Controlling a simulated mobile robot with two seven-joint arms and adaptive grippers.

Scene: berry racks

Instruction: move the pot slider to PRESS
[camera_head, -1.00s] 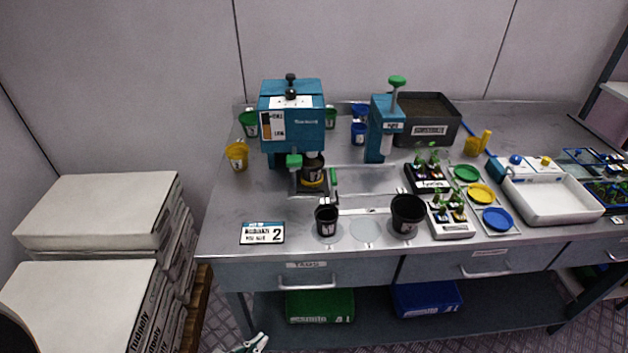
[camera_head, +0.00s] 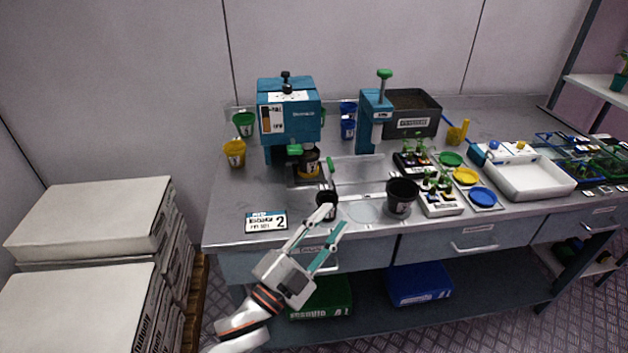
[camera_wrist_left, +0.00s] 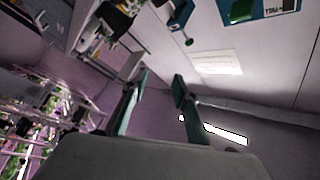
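A large blue machine (camera_head: 288,118) stands at the back left of the bench. A dark pot with a yellow band (camera_head: 309,168) sits in its lower opening. A small green handle (camera_head: 331,164) stands just right of that pot, at the left end of a pale flat plate or track (camera_head: 358,172). A slimmer blue press with a green knob (camera_head: 373,120) stands behind the plate's right part. I cannot read a PRESS mark. My left gripper (camera_head: 332,217) is open and empty near the bench's front edge, in front of the handle. Its spread fingers show in the left wrist view (camera_wrist_left: 159,84).
A small black pot (camera_head: 327,203), partly behind my left fingers, and a larger black pot (camera_head: 401,198) stand at the front. Seedling trays (camera_head: 441,203) and a white tray (camera_head: 530,181) are right. White boxes (camera_head: 90,220) stand left.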

